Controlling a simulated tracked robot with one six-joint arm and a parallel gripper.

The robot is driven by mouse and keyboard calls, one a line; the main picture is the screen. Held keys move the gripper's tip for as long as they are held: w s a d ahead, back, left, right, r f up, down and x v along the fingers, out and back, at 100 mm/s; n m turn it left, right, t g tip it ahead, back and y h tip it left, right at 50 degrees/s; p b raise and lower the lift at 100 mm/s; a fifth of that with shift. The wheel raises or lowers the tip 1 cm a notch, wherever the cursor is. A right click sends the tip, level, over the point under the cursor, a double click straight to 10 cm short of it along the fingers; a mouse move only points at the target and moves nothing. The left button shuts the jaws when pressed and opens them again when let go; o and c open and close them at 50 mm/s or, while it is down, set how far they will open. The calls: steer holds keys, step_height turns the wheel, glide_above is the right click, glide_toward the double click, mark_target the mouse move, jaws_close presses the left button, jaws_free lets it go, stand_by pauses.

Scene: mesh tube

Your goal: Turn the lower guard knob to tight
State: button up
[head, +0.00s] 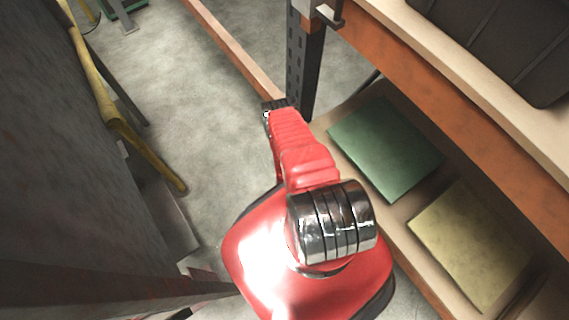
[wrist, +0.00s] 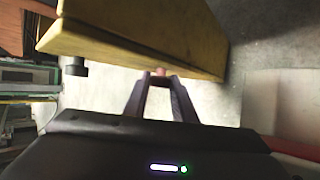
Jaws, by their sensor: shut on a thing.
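In the wrist view my gripper (wrist: 160,81) reaches up to the lower edge of a yellow guard (wrist: 140,48). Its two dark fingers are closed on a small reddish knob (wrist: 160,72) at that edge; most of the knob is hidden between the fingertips. A dark knob (wrist: 75,67) sticks out below the guard's left part, apart from my fingers. In the head view my red arm reaches away from me, and the fingers and the held knob cannot be made out there.
In the head view, a shelf rack with an orange beam (head: 440,105) stands at the right. A green box (head: 386,148) and a yellowish box (head: 470,243) lie on its lower shelf. A yellow rail (head: 105,92) runs along the left. Concrete floor (head: 190,115) lies open between.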

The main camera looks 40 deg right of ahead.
steer(key=shift+s, duration=0.25)
steer(key=o, duration=1)
steer(key=shift+w, duration=0.1)
steer(key=shift+o, duration=0.2)
steer(key=shift+a, duration=0.1)
